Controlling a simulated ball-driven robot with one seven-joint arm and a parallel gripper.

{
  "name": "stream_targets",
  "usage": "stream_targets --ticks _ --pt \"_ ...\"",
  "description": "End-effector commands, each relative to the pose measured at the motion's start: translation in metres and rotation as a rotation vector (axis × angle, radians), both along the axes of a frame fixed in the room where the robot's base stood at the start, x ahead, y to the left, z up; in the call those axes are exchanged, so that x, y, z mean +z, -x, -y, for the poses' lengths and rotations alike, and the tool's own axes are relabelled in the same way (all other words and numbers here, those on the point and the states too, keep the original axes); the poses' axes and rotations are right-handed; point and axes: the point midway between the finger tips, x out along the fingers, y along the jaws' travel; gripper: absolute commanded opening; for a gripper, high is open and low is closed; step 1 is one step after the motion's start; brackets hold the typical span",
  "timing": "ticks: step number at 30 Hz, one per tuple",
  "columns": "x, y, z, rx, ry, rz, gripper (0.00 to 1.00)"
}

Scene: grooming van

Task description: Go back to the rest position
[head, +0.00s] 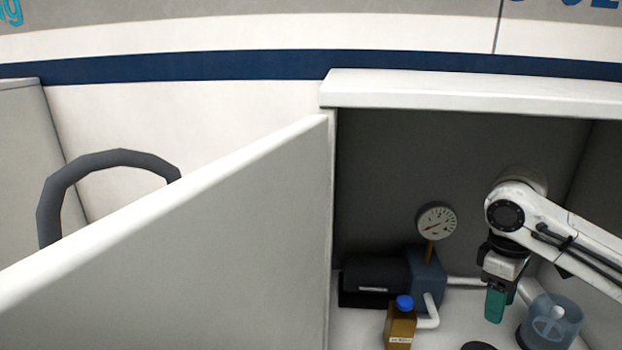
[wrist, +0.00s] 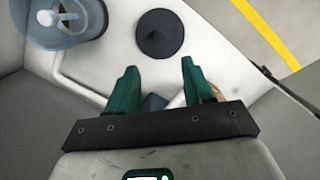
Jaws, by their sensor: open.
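My gripper (head: 495,305) hangs at the end of my arm inside the open cabinet, on its right side, with its fingers pointing down. In the wrist view my gripper (wrist: 158,80) shows two green fingers spread apart with nothing between them. A dark round disc (wrist: 160,33) lies on the white cabinet floor beyond the fingertips. Its edge also shows at the bottom of the head view (head: 479,346).
A pump (head: 425,272) with a pressure gauge (head: 437,221) stands at the back. An amber bottle (head: 400,327) with a blue cap is in front of it. A clear blue container (head: 556,322) stands right of my gripper. The cabinet door (head: 240,230) is swung open to the left.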

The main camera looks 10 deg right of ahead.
Motion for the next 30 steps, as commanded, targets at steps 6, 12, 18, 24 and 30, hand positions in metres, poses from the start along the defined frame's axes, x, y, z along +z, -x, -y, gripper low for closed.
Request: stream_targets --ticks 6,12,18,24,30 --pt "0.001 -0.028 -0.074 0.076 -0.121 0.124 0.52" --pt "0.004 -0.046 -0.156 0.104 -0.284 0.281 0.52" --pt "0.001 -0.045 -0.208 0.062 -0.41 0.379 0.52" --pt "-0.016 -0.025 -0.245 -0.045 -0.51 0.436 0.52" --pt "-0.051 0.018 -0.258 -0.194 -0.538 0.434 0.52"
